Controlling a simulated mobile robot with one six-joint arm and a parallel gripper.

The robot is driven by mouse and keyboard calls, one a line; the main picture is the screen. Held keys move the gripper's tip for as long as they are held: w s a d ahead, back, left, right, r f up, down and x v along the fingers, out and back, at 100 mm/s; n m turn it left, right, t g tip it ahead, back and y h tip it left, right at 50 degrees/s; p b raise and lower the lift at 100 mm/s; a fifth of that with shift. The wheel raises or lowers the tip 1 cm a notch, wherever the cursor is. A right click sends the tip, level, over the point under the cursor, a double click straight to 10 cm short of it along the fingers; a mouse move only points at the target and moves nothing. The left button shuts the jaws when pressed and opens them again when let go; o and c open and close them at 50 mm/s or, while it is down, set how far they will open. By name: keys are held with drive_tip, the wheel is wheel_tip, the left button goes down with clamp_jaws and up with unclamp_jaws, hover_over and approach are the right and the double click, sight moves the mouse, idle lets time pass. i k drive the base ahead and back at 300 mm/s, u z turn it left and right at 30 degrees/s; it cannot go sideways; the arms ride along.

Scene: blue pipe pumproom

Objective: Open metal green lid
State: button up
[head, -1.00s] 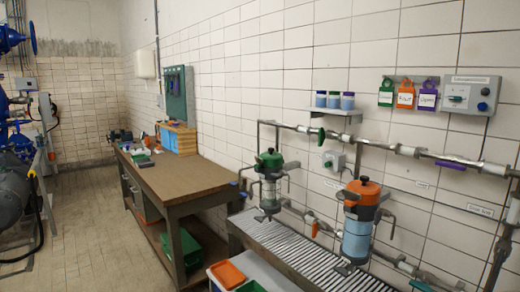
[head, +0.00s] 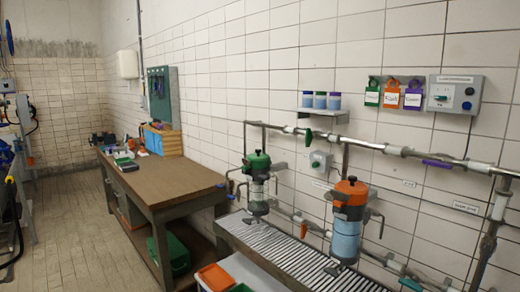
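A vessel with a green lid (head: 257,161) stands right of the workbench, in front of the tiled wall. The lid sits on top of a clear and metal body (head: 258,190), with a dark knob on it and clamp-like arms at its sides. To its right is a similar vessel with an orange lid (head: 351,190) and a light blue body (head: 346,238). Both lids appear seated on their vessels. My gripper does not show in the head view.
A brown workbench (head: 175,188) with tools stands left of the vessels. A slatted grey rack (head: 290,255) runs below them, with an orange tray (head: 214,277) in front. Pipes (head: 400,152) and a control box (head: 454,95) are on the wall. The floor (head: 75,230) at left is clear.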

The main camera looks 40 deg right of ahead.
sight(258, 161)
drive_tip(key=i, duration=0.9)
drive_tip(key=u, duration=0.05)
